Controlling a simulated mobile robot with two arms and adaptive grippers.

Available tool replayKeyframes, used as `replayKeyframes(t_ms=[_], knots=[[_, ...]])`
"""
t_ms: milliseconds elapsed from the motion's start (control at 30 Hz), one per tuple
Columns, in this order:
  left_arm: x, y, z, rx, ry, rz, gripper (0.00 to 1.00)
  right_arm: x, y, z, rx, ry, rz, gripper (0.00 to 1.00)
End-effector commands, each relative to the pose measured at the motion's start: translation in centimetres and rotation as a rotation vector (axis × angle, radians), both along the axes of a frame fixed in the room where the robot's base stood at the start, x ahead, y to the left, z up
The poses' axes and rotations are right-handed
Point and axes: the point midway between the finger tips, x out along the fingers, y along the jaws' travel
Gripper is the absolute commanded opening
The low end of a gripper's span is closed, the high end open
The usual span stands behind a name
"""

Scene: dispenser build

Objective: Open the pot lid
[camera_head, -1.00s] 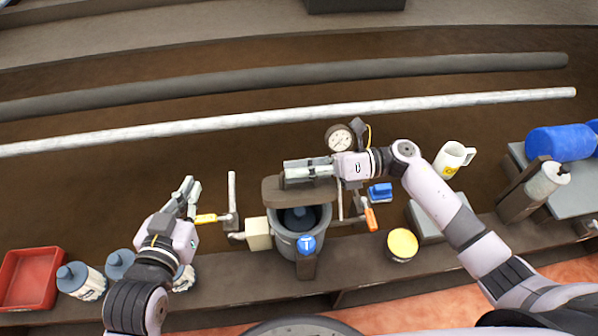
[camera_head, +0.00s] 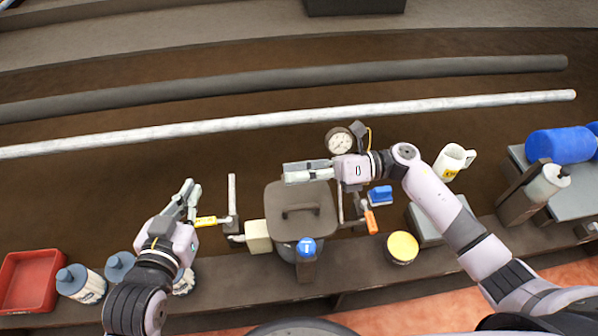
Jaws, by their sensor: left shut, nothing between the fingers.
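The pot (camera_head: 287,250) stands on the bench in the middle of the head view. Its brown-grey square lid (camera_head: 300,222) lies over its mouth, with the bar handle (camera_head: 300,211) facing up, and hides the inside. My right gripper (camera_head: 288,173) is just beyond the lid's far edge, its fingers pointing left. I cannot tell whether it touches the lid or how far its fingers are apart. My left gripper (camera_head: 193,186) is shut and empty, left of the pot and apart from it.
A pressure gauge (camera_head: 340,141) stands behind my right gripper. Valves with yellow (camera_head: 206,221) and orange (camera_head: 371,222) handles flank the pot. A blue-capped post (camera_head: 306,247) is in front.

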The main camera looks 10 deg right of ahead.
Motion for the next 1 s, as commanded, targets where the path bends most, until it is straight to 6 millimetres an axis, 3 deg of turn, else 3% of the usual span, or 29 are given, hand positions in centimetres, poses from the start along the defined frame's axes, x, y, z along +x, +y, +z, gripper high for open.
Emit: replayKeyframes(t_ms=[167, 600, 800, 1000], knots=[[0.0, 0.0, 0.0, 0.0, 0.002, -0.001, 0.0, 0.1, -1.6, -0.1, -0.002, 0.0, -0.002, 0.3], [0.0, 0.0, 0.0, 0.0, 0.0, 0.0, 0.0, 0.1, -10.3, -0.1, -0.003, 0.003, -0.003, 0.3], [0.0, 0.0, 0.0, 0.0, 0.0, 0.001, 0.0, 0.1, -11.9, -0.1, -0.002, 0.001, -0.003, 0.3], [0.0, 0.0, 0.0, 0.0, 0.0, 0.001, 0.0, 0.1, -12.0, -0.1, -0.001, 0.001, -0.002, 0.3]])
